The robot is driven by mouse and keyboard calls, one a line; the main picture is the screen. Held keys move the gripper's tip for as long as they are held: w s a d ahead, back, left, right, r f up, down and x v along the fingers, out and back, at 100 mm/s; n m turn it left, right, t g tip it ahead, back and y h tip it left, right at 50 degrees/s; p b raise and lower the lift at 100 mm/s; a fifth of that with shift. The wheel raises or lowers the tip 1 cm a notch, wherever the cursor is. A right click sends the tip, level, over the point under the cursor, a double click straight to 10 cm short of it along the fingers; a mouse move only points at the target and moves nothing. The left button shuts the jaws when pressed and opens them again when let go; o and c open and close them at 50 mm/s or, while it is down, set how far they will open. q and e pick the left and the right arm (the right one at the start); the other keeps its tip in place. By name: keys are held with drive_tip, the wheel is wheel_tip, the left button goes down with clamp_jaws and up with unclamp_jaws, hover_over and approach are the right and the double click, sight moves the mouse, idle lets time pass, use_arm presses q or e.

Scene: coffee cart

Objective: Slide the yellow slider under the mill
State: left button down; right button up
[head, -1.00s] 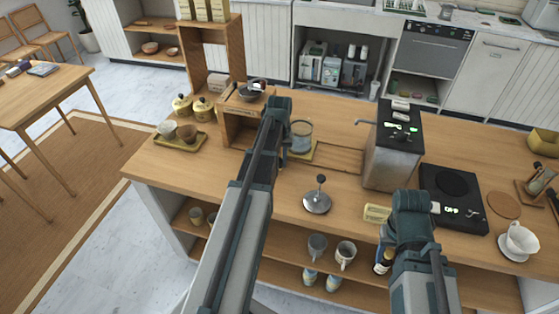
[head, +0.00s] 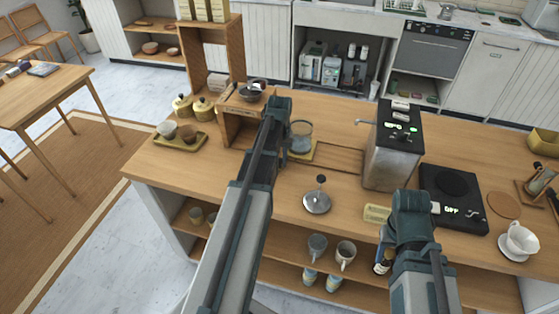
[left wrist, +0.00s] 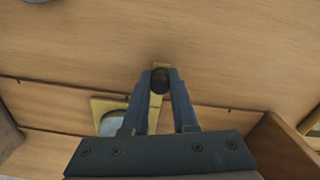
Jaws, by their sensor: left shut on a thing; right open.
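The yellow slider (head: 312,151) lies in a groove in the counter, with a clear glass jar (head: 300,137) on it. It also shows in the left wrist view (left wrist: 97,103). My left gripper (left wrist: 160,78) is shut on the slider's dark knob (left wrist: 160,84). In the head view, my left arm hides the fingertips and knob. The wooden mill stand (head: 235,130), with a metal bowl on top (head: 250,92), stands just left of the slider. The jar is beside the stand, not under it. My right gripper (head: 388,238) is open near the counter's front edge, mostly hidden by its arm.
A steel machine (head: 393,150) stands right of the groove (head: 338,158). A black hotplate (head: 453,195) is farther right.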

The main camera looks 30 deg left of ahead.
use_arm(q)
drive_tip(key=s+a, duration=0.1)
drive_tip(key=a, duration=0.5)
drive_tip(key=s+a, duration=0.2)
drive_tip(key=a, duration=0.4)
drive_tip(key=s+a, duration=0.1)
drive_tip(key=a, duration=0.5)
drive_tip(key=shift+s, duration=0.15)
drive_tip(key=c, duration=0.7)
unclamp_jaws()
drive_tip(key=shift+a, duration=0.1)
